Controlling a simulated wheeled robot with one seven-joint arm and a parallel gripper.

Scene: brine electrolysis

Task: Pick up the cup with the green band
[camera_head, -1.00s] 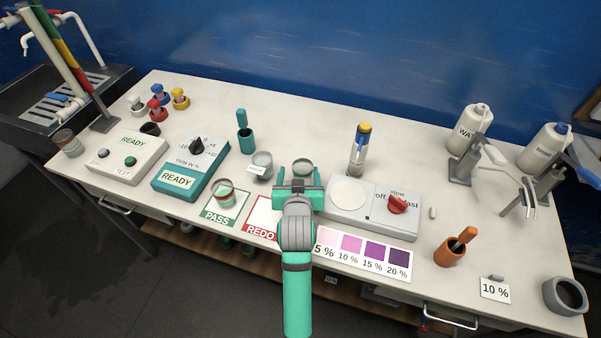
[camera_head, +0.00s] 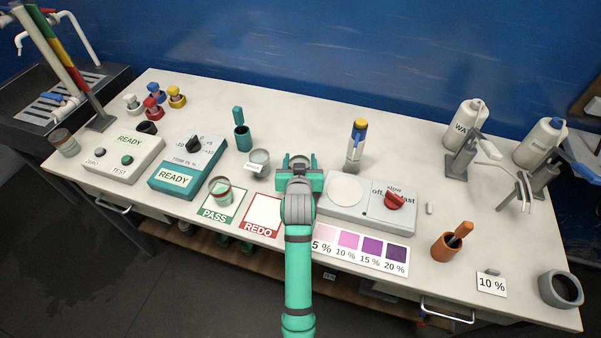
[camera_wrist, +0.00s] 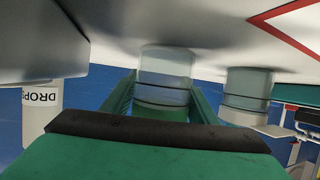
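A clear cup with a dark green band (camera_wrist: 164,82) stands between the two fingers of my gripper (camera_wrist: 163,92) in the wrist view, which shows the bench upside down. The fingers flank it on both sides, apart; I cannot make out firm contact. In the head view my gripper (camera_head: 299,160) is low over the bench, behind the REDO card, and hides this cup almost wholly. A third clear cup (camera_head: 260,158) with a white label stands just left of my gripper and shows in the wrist view (camera_wrist: 248,88).
The stirrer box (camera_head: 366,205) with a red knob is close on the right of my gripper. A bottle with a yellow and blue top (camera_head: 356,143) stands behind it. The REDO card (camera_head: 263,213) lies in front left. The bench behind my gripper is clear.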

